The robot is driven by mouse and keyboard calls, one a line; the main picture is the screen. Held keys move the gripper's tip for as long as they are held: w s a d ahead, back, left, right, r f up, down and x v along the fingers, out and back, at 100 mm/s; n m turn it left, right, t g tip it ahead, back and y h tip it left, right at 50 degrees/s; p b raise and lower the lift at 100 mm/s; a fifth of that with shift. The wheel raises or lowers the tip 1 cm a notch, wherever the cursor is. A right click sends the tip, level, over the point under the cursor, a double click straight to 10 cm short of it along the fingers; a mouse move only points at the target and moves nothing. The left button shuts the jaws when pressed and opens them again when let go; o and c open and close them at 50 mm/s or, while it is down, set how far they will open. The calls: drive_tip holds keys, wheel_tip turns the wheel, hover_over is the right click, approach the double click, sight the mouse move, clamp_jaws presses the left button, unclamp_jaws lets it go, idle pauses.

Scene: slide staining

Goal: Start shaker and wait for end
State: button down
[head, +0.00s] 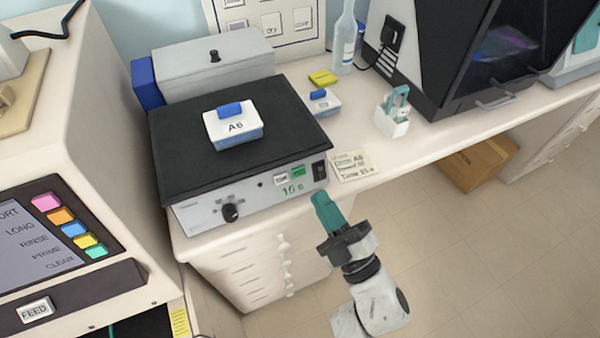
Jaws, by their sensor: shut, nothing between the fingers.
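The shaker (180,168) stands on the bench with a black flat top. A white and blue dish labelled A6 (233,127), with a blue handle, sits on that top near its middle. The shaker's front panel carries a black knob (230,212), a white button (281,180), a green button (299,171) and a black rocker switch (319,171). A green display below the buttons seems to read 15 s. My gripper (322,200), with teal fingers, is shut and empty. It is just in front of the panel's right end, below the switch; whether it touches is unclear.
A handwritten note (353,166) lies right of the shaker. A second small blue-lidded dish (322,103), a yellow block (322,78), a bottle (346,40) and a white holder (391,119) stand behind. A machine with coloured buttons (60,235) fills the left. A cardboard box (478,162) is on the floor.

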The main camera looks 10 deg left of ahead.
sight(299, 172)
drive_tip(key=shift+w+a+f+b, duration=0.45)
drive_tip(key=shift+w+a+b, duration=0.15)
drive_tip(key=shift+w+b, duration=0.25)
drive_tip(key=shift+w+a+f+b, duration=0.45)
drive_tip(key=shift+w+a+b, duration=0.15)
drive_tip(key=shift+w+b, duration=0.25)
drive_tip(key=shift+w+a+f+b, duration=0.45)
drive_tip(key=shift+w+a+b, duration=0.2)
drive_tip(key=shift+w, duration=0.3)
drive_tip(key=shift+w+a+f+b, duration=0.1)
drive_tip(key=shift+w+a+b, duration=0.05)
drive_tip(key=shift+w+b, duration=0.25)
